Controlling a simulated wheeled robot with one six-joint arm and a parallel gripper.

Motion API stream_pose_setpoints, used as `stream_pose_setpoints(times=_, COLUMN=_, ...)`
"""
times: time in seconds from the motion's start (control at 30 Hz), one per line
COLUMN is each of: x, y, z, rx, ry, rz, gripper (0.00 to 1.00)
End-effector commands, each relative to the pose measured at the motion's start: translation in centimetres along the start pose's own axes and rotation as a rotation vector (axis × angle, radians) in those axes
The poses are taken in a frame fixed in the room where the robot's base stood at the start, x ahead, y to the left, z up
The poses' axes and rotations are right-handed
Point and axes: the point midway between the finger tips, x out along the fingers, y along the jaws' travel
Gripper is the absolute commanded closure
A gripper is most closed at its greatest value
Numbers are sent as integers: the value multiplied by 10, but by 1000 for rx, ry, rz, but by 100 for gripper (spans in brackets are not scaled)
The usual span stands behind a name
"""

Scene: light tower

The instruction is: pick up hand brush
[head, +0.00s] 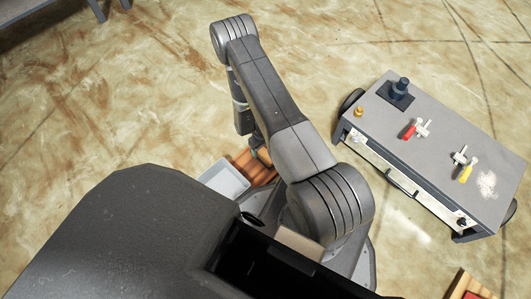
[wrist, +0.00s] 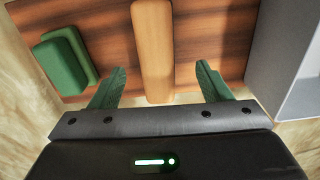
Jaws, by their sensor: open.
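A long tan wooden bar (wrist: 152,45), which looks like the hand brush or its handle, lies on a reddish-brown wooden board in the wrist view. My gripper (wrist: 161,68) is open. Its green fingers stand apart, one on each side of the bar's near end, with a gap on both sides. Whether the fingertips are above the bar or level with it, I cannot tell. In the head view my gripper (head: 262,156) is over the board, and my arm hides much of it; the bar cannot be made out there.
The wooden board (wrist: 215,45) carries green blocks (wrist: 65,60) left of the bar. A pale grey bin (wrist: 285,60) stands close on the right; it also shows in the head view (head: 224,179). A grey cart (head: 440,145) with red- and yellow-handled tools stands at right.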

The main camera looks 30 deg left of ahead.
Motion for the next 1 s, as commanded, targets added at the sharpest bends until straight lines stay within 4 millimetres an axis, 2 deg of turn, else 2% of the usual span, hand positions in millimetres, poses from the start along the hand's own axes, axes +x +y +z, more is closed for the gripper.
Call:
stream_pose_setpoints(times=0.03, x=10, y=0, z=0, rx=-1, ry=-1, rz=0, gripper=29)
stream_pose_setpoints(times=0.1, x=17, y=0, z=0, rx=-1, ry=0, rz=0, gripper=29)
stream_pose_setpoints(times=0.37, x=33, y=1, z=2, rx=0, ry=0, rz=0, gripper=29)
stream_pose_setpoints(times=0.6, x=69, y=3, z=5, rx=-1, ry=0, rz=0, gripper=29)
stream_pose_setpoints(times=0.87, x=73, y=4, z=4, rx=0, ry=1, rz=0, gripper=29)
stream_pose_setpoints(times=0.9, x=73, y=4, z=4, rx=0, ry=1, rz=0, gripper=31)
stream_pose_setpoints(times=1.0, x=73, y=3, z=4, rx=0, ry=1, rz=0, gripper=51)
